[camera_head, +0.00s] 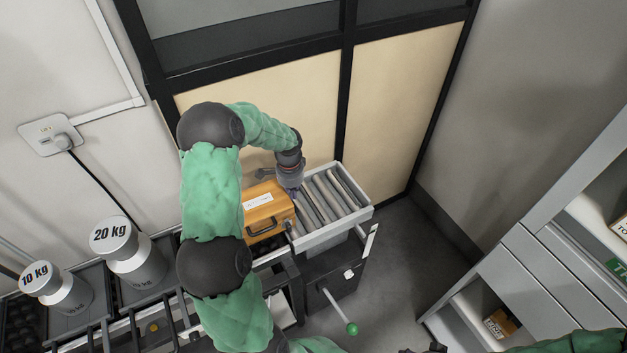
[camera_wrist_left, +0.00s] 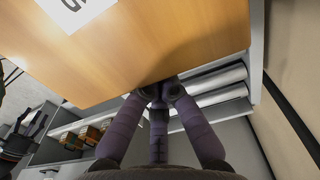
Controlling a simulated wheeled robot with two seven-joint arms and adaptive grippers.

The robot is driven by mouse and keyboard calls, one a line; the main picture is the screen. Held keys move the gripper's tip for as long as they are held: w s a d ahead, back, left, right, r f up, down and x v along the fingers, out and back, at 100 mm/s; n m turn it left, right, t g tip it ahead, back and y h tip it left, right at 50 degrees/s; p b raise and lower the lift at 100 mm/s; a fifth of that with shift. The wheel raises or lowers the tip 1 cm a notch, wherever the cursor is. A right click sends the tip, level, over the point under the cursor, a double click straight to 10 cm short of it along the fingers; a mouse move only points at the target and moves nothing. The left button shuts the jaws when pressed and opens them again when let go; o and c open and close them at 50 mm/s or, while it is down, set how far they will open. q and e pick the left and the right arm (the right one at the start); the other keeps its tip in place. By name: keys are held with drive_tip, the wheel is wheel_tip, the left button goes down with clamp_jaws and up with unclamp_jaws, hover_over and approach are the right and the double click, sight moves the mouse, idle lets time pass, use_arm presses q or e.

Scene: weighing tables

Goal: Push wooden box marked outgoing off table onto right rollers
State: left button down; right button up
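The wooden box (camera_head: 262,226), orange-brown with a white label and a black handle, sits at the table's right end. Its right side meets or slightly overlaps the near edge of the grey roller tray (camera_head: 367,212); I cannot tell exactly. My left gripper (camera_head: 291,186) is at the box's back right corner, beside the rollers. In the left wrist view, the box (camera_wrist_left: 130,50) fills the upper part, with its label cut off. The purple fingers of the gripper (camera_wrist_left: 160,92) converge at their tips by the box edge, holding nothing visible. The label text is unreadable in the head view.
A 20 kg weight (camera_head: 138,262) and a 10 kg weight (camera_head: 62,292) stand to the left. A lever with a green knob (camera_head: 352,328) sticks out below the rollers. A wall panel (camera_head: 395,110) is behind; grey shelves (camera_head: 545,270) stand right. My right sleeve shows at the bottom right.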

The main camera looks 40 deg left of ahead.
sight(265, 199)
use_arm(q)
drive_tip(key=s+a+p, duration=0.1)
drive_tip(key=s, duration=0.3)
drive_tip(key=s+a+p, duration=0.1)
drive_tip(key=s+a, duration=0.1)
drive_tip(key=s, duration=0.2)
drive_tip(key=s+a+p, duration=0.1)
drive_tip(key=s, duration=0.3)
drive_tip(key=shift+a, duration=0.3)
drive_tip(key=shift+s+a+f+p, duration=0.1)
drive_tip(key=shift+s+a+p, duration=0.1)
drive_tip(key=shift+s+p, duration=0.1)
drive_tip(key=shift+w, duration=0.15)
drive_tip(key=shift+w+d, duration=0.15)
drive_tip(key=shift+w, duration=0.15)
drive_tip(key=w, duration=0.1)
drive_tip(key=w+d, duration=0.1)
drive_tip(key=shift+w+d, duration=0.1)
drive_tip(key=shift+w, duration=0.25)
drive_tip(key=shift+w+r, duration=0.3)
drive_tip(key=shift+r, duration=0.65)
drive_tip(key=r+p, duration=0.1)
drive_tip(key=r, duration=0.4)
drive_tip(key=r+p, duration=0.1)
drive_tip(key=r, duration=0.2)
drive_tip(key=shift+s+r+p, duration=0.1)
drive_tip(key=shift+s+p, duration=0.15)
drive_tip(key=shift+p, duration=0.05)
